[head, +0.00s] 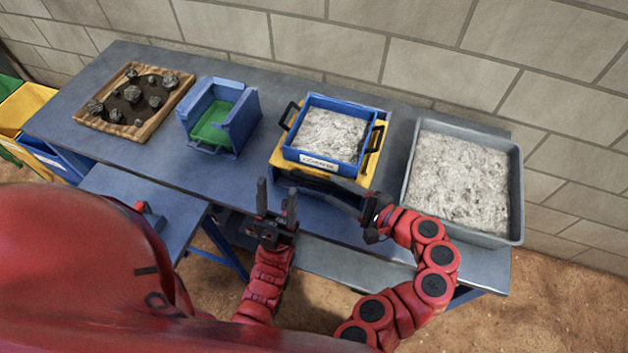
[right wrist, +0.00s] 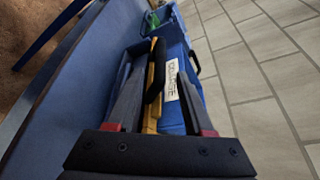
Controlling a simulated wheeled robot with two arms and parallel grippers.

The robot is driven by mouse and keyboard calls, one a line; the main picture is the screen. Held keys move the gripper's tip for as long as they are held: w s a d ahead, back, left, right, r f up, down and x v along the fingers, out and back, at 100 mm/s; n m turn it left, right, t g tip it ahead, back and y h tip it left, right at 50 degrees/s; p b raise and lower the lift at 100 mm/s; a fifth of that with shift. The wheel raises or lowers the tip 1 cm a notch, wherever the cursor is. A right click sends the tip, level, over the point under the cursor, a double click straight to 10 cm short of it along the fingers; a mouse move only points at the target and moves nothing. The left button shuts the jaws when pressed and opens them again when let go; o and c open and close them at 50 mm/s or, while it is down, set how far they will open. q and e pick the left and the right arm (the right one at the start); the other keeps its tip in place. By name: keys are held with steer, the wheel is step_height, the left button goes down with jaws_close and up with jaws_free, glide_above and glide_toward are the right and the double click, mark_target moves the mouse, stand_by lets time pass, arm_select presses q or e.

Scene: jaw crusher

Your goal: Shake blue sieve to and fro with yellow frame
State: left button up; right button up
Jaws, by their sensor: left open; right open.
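The blue sieve (head: 298,157), full of grey crushed material, sits on the yellow frame (head: 277,160), with a black handle at each side and a white label in front. The label and sieve also show in the right wrist view (right wrist: 190,117). My left gripper (head: 277,188) is open and empty, pointing up in front of the table edge, apart from the sieve. My right gripper (head: 298,180) is open at the frame's front. In the right wrist view its fingers (right wrist: 160,74) lie either side of a black handle (right wrist: 154,72) by the yellow frame; contact cannot be told.
A grey tray (head: 409,185) of crushed material stands right of the frame. A blue box with a green inside (head: 236,145) and a wooden tray of rocks (head: 140,137) stand left. The brick wall (head: 420,60) closes off the back. A lower blue surface (head: 180,205) is at front left.

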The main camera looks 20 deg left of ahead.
mark_target(323, 184)
steer(key=p+x, duration=0.1)
steer(key=x, duration=0.5)
steer(key=shift+a+p, duration=0.3)
steer(key=shift+a, duration=0.05)
steer(key=shift+w+a+f, duration=0.2)
steer(key=shift+w+a, duration=0.05)
steer(key=shift+a, duration=0.05)
jaws_close()
stand_by(0.9)
